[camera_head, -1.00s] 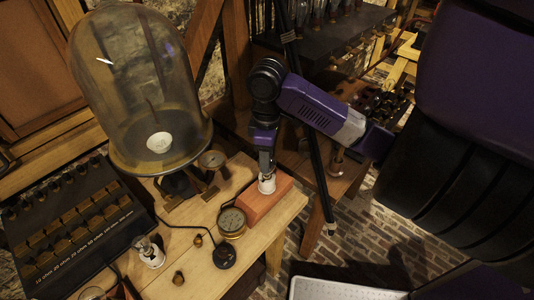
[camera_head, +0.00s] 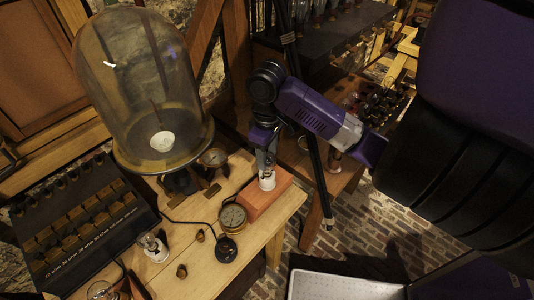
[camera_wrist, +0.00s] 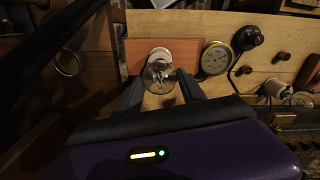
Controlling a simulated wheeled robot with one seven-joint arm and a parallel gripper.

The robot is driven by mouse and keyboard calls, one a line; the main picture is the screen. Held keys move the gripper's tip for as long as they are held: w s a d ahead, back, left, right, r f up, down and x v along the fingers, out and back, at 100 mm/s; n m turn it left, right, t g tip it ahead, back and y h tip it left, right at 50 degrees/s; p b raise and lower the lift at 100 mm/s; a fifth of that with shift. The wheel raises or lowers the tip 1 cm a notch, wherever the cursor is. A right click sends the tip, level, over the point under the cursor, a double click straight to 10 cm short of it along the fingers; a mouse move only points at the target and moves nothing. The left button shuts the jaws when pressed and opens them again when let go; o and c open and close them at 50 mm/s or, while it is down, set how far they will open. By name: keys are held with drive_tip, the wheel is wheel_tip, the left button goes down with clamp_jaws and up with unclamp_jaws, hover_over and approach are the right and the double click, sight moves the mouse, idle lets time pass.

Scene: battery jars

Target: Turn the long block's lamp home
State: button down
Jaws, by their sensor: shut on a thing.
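The long block (camera_head: 262,205) is a reddish wooden block near the right end of the bench; it also shows in the wrist view (camera_wrist: 136,50). A white lamp holder (camera_head: 267,183) stands on it. A clear glass lamp (camera_wrist: 159,72) sits at the holder, between my fingers in the wrist view. My gripper (camera_head: 265,160) points down over the block and is shut on the lamp. Its fingers hide part of the glass in the head view. I cannot tell how far the lamp is seated in the holder.
A brass dial gauge (camera_head: 232,215) and a black round knob (camera_head: 226,249) lie just left of the block. A large glass bell jar (camera_head: 140,85) stands behind left. A second white lamp holder (camera_head: 154,252) and a resistor box (camera_head: 75,225) are farther left.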

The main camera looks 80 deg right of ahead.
drive_tip(key=shift+r+m+p, duration=0.1)
drive_tip(key=shift+m+p, duration=0.7)
drive_tip(key=shift+m, duration=0.3)
drive_tip(key=m, duration=0.3)
drive_tip(key=c, duration=0.6)
unclamp_jaws()
drive_tip(key=shift+r, duration=3.8)
